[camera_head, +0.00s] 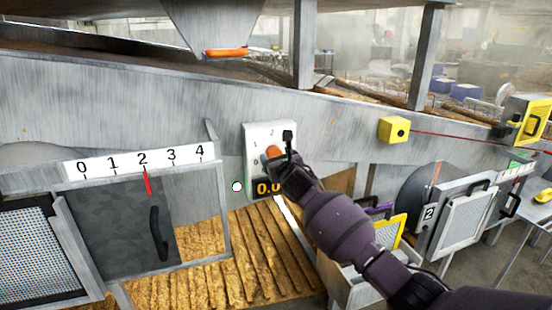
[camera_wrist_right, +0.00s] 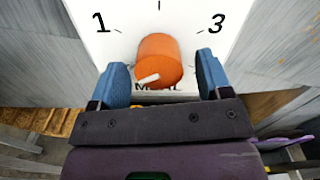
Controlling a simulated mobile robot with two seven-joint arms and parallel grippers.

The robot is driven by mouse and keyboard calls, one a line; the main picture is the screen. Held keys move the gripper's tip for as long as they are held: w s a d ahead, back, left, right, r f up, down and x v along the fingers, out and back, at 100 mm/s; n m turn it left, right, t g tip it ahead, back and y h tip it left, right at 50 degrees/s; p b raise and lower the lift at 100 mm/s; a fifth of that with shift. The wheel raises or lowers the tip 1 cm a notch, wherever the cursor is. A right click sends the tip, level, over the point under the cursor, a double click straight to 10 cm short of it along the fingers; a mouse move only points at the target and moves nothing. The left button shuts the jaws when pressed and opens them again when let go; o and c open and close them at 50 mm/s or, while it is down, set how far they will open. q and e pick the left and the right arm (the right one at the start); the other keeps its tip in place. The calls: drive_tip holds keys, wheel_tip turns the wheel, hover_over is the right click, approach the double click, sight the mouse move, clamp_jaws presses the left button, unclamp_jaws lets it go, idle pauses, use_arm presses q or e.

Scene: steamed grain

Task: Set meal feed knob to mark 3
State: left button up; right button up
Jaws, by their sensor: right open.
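The orange meal feed knob (camera_wrist_right: 158,58) sits on a white panel with the marks 1 and 3 visible in the right wrist view. A short white line on the knob's face slants to the lower left. In the head view the knob (camera_head: 272,152) shows partly behind my right gripper (camera_head: 281,152), on the white control panel (camera_head: 256,137) above a display whose visible digits read 0.0. My right gripper (camera_wrist_right: 161,64) is open, with one blue finger on each side of the knob and a visible gap on both sides. My left gripper is not in view.
A grey gate (camera_head: 120,230) with a black handle stands at the left, its red pointer at 2 on a 0 to 4 scale (camera_head: 140,160). A yellow box (camera_head: 394,129) with a red cable is on the wall at the right. Grain lies on slats (camera_head: 255,265) below the panel.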

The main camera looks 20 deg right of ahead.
drive_tip(key=shift+w, duration=0.3)
drive_tip(key=c, duration=0.9)
